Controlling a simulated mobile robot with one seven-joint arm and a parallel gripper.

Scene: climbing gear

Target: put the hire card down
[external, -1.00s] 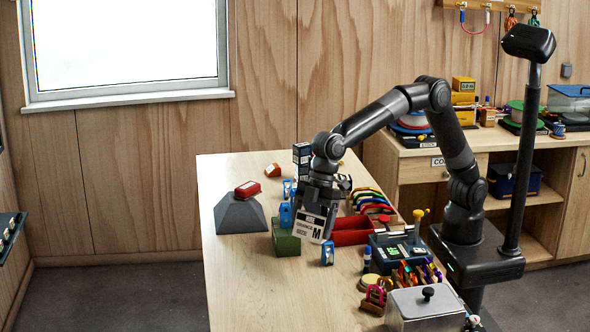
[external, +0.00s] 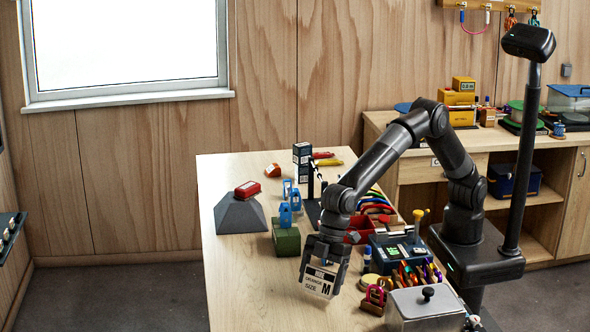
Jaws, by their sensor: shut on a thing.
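The hire card (external: 319,283) is a white card with dark print, a black band and a large "M". My gripper (external: 323,263) is shut on its upper edge. The card hangs tilted below the fingers, near the front part of the wooden table (external: 238,285). I cannot tell whether its lower edge touches the table top.
A green box (external: 286,240) with blue pieces on it stands behind the gripper. A grey pyramid block (external: 240,214) bears a red object (external: 247,189). To the right are a dark device (external: 396,252), coloured clips and a lidded box (external: 426,305). The table's left front is clear.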

